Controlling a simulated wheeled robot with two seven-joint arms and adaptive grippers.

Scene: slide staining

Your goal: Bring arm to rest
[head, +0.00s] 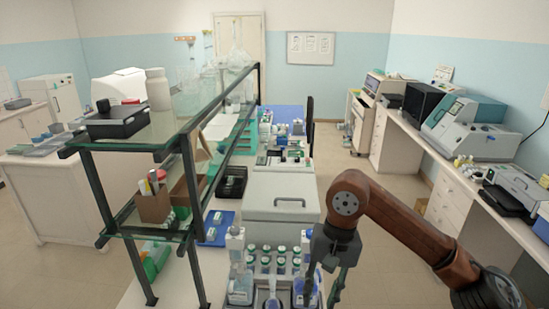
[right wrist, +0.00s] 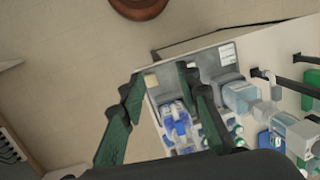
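My right arm comes in from the right in the head view, with its reddish-brown links bent over the bench's right edge. My right gripper (head: 323,285) points down beside the rack of bottles at the bottom centre. In the right wrist view, the two dark green fingers of this gripper (right wrist: 160,84) stand apart with nothing held between them. A bottle with blue content (right wrist: 178,124) shows beyond and below the fingers, in the rack. The gripper partly hides the right end of the rack in the head view. My left arm and gripper are not in view.
Several green-capped bottles (head: 281,256) and a blue-labelled wash bottle (head: 238,270) stand close left of the gripper. A grey lidded box (head: 281,205) is behind them. A glass shelf (head: 190,105) rises at left. Open floor (head: 385,272) lies right of the bench.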

